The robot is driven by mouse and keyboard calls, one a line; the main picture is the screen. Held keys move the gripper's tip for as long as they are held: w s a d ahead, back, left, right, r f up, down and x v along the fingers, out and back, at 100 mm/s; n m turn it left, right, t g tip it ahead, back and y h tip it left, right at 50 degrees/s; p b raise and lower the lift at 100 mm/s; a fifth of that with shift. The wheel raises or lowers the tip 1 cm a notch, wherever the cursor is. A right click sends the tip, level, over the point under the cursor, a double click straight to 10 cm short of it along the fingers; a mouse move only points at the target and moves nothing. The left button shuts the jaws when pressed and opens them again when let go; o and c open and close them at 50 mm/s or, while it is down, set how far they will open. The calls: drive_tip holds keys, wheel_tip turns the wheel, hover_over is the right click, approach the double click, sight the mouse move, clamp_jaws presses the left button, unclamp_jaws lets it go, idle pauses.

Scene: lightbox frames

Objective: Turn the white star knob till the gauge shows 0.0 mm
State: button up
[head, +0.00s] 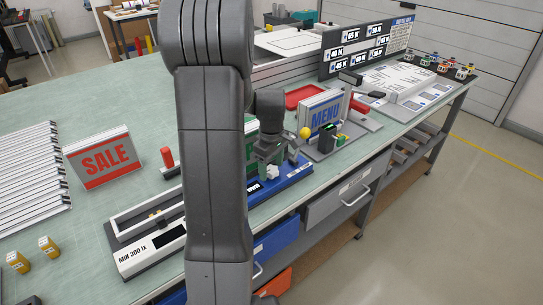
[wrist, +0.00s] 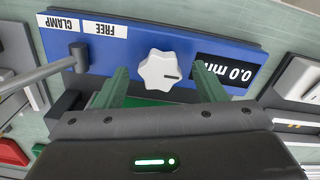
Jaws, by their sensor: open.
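The white star knob (wrist: 158,70) sits on a blue panel (wrist: 150,38) in the wrist view, its dark mark pointing right. The gauge (wrist: 222,76), a black display to its right, is upside down there and reads 0.0 mm, with its left end close behind a finger. My gripper (wrist: 160,72) is open, its green fingers on either side of the knob with a gap on both sides. In the head view my gripper (head: 268,152) is over the blue device (head: 292,180), and the knob (head: 272,172) shows small and white below it.
A grey lever (wrist: 40,72) lies left of the knob, near labels FREE and CLAMP (wrist: 85,24). My arm hides part of the bench.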

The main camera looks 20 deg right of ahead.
sight(271, 169)
wheel_tip(271, 169, up, 14)
drive_tip(key=shift+f, duration=0.2)
drive_tip(key=shift+f, duration=0.1)
idle(0.4)
wheel_tip(271, 169, down, 14)
drive_tip(key=shift+r, duration=0.15)
idle(0.4)
drive_tip(key=shift+r, duration=0.1)
